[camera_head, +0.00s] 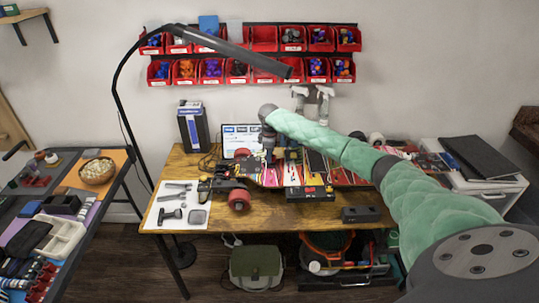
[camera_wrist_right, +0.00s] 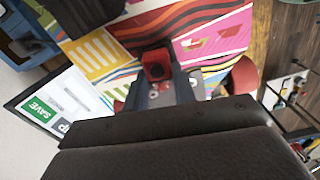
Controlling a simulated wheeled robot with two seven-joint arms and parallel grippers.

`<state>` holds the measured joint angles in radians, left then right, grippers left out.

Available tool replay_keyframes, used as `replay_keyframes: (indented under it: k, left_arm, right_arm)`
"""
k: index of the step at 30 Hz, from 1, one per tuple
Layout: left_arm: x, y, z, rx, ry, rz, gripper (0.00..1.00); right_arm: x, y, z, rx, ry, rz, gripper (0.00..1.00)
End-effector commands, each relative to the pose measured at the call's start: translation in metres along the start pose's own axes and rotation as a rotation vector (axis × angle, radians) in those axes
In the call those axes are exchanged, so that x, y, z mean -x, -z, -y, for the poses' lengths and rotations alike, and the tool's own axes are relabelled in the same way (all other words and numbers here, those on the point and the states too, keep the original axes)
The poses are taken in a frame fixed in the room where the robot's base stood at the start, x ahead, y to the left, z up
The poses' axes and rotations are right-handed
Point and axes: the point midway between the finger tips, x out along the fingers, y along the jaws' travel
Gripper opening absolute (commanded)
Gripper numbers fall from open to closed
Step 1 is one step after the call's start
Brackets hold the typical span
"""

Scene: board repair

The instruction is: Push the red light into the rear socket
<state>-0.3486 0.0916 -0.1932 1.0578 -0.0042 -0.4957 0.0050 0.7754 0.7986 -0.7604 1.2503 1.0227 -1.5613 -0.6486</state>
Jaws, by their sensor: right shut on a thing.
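My right gripper (camera_head: 269,157) reaches down over the patterned board (camera_head: 335,172) on the wooden table. The rear socket cannot be made out in either view. The light is too small to pick out in the head view. My left gripper is not in view.
A white sheet with tools (camera_head: 178,206) lies to the left. A laptop (camera_head: 241,139) stands behind. A black box (camera_head: 309,194) and a dark block (camera_head: 361,214) sit near the front edge.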

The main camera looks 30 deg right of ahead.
Motion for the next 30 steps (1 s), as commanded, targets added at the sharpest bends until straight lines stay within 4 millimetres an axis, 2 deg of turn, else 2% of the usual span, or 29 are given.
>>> replay_keyframes:
  k: [26, 27, 30]
  left_arm:
    - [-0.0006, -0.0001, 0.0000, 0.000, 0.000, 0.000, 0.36]
    - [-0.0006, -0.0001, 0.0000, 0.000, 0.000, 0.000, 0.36]
    - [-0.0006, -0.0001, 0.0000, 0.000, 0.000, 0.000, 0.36]
  right_arm:
    - [-0.0071, -0.0002, 0.0001, 0.000, 0.000, 0.001, 0.03]
    - [-0.0070, -0.0002, 0.0001, 0.000, 0.000, 0.001, 0.34]
    - [-0.0069, -0.0002, 0.0001, 0.000, 0.000, 0.001, 0.52]
